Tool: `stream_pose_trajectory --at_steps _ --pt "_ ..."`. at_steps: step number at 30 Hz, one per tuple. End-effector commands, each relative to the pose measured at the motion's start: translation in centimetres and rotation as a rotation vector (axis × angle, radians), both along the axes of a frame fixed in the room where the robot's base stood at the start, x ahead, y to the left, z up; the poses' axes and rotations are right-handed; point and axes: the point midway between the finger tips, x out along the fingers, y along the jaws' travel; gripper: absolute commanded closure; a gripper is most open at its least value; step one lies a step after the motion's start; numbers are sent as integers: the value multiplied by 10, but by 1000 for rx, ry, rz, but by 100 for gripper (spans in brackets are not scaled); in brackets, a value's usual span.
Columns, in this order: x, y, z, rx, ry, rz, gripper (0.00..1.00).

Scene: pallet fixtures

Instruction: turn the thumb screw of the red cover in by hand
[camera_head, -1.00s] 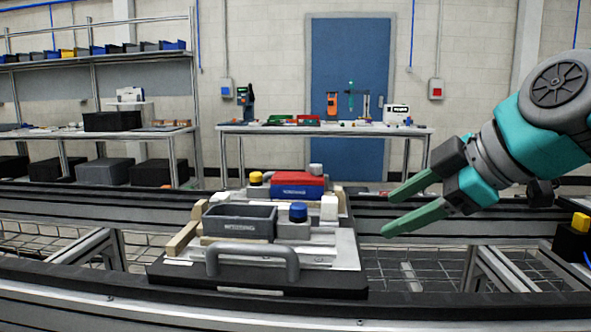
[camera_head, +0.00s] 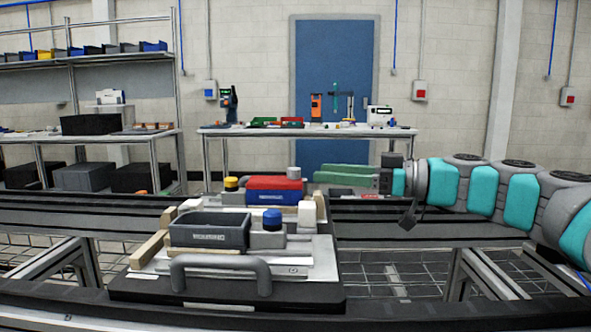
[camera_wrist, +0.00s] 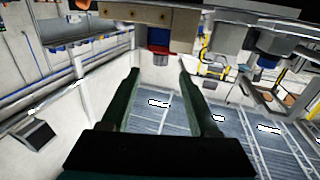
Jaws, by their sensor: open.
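The red cover (camera_head: 275,183) sits on a blue block at the back of the pallet fixture (camera_head: 130,289). A grey round knob (camera_head: 294,173) stands at its right end and a yellow-topped knob (camera_head: 231,183) at its left. The pictures do not make clear which is the thumb screw. My gripper (camera_head: 319,175) has long green fingers, open and empty, lying nearly level and pointing left. In the head view its tips appear just right of the grey knob, apart from it. The wrist view shows my open fingers (camera_wrist: 158,75) with red and blue parts ahead, upside down.
A grey bin (camera_head: 210,231), a blue-topped knob (camera_head: 271,219) and a grey handle (camera_head: 220,264) occupy the fixture's front. White posts (camera_head: 307,217) stand on its right side. Conveyor rails run along both sides. A back workbench (camera_head: 225,132) holds tools.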

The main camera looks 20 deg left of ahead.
Motion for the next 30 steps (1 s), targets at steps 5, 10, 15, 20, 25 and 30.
stream_pose_trajectory --at_steps 5,10,15,20,25,30 --pt "1 22 1 1 1 2 38" --pt "1 49 1 0 3 3 38" --pt "1 68 0 -1 2 4 38" --pt "2 75 0 0 0 1 38" --pt "2 75 0 1 0 0 38" --pt "2 75 0 1 0 0 51"
